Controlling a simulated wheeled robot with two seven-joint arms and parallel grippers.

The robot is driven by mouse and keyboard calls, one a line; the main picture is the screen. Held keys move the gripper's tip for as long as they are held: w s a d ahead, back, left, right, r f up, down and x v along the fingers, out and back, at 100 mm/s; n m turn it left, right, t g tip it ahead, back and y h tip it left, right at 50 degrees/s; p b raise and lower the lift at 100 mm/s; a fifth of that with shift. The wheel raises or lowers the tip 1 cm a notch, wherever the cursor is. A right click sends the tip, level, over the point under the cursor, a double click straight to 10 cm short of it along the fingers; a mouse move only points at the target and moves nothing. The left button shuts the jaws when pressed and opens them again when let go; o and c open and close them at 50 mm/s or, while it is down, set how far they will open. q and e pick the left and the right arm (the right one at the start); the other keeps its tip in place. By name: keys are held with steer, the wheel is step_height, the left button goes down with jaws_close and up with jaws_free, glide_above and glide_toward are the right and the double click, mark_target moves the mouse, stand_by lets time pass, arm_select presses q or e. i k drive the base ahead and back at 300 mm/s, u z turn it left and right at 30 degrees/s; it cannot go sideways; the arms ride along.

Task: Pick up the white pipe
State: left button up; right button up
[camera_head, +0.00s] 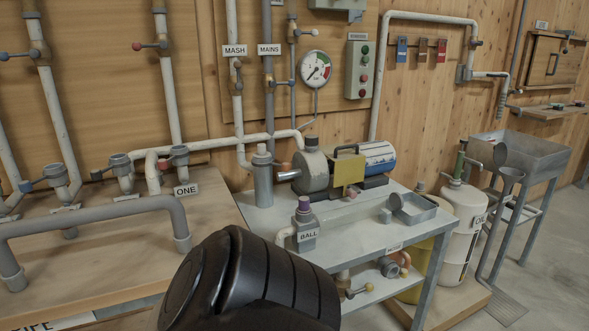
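Several pale pipes are in view, and I cannot tell which one the task calls the white pipe. A pale grey arched pipe (90,217) with collars stands over the wooden bench at the left. A short whitish bent pipe (153,172) stands behind it, beside the ONE label (186,190). Long off-white pipes (235,75) run up the wall, including one under the MASH sign (235,51). Neither gripper shows. A large black rounded part, likely one of my arm links, fills the bottom middle and hides part of the bench and table edge.
A white OIL container (466,222) and a metal sink (525,150) stand right. Floor is open at far right.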

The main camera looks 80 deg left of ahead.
mark_target(153, 175)
steer(key=u, duration=4.4)
